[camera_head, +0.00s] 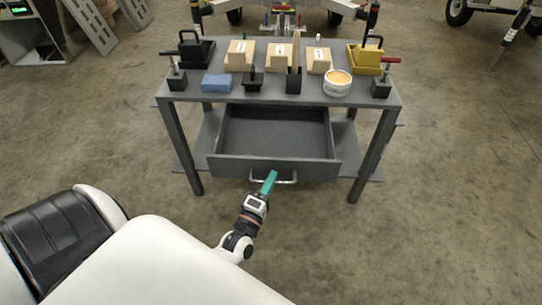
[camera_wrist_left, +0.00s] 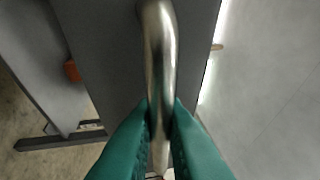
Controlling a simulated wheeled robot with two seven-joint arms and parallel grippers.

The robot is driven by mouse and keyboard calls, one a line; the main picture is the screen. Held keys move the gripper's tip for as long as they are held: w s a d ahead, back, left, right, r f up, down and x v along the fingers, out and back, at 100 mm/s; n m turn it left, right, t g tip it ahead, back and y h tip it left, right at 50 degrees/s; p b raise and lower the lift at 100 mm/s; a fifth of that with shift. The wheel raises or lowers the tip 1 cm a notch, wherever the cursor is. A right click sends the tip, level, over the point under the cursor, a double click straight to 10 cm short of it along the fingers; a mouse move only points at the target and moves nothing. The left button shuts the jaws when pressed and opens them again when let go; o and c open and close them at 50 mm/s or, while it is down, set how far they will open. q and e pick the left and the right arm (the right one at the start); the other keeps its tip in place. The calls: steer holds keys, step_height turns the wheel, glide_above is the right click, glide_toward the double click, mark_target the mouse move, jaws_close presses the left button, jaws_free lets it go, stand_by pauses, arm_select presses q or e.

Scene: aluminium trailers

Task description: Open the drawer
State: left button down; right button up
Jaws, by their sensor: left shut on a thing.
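The grey drawer (camera_head: 273,168) sits under the top of a dark grey table (camera_head: 222,98). It is pulled out toward me, and its empty inside shows. A metal bar handle (camera_head: 288,181) is on its front. The fingers hide part of the handle. My right gripper is not in view.
Table legs (camera_head: 372,155) flank the drawer. The floor in front is clear.

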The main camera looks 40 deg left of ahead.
arm_select(q)
steer(key=shift+s, duration=0.15)
steer(key=c, duration=1.5)
jaws_free()
steer(key=p+v, duration=0.1)
steer(key=v, duration=1.1)
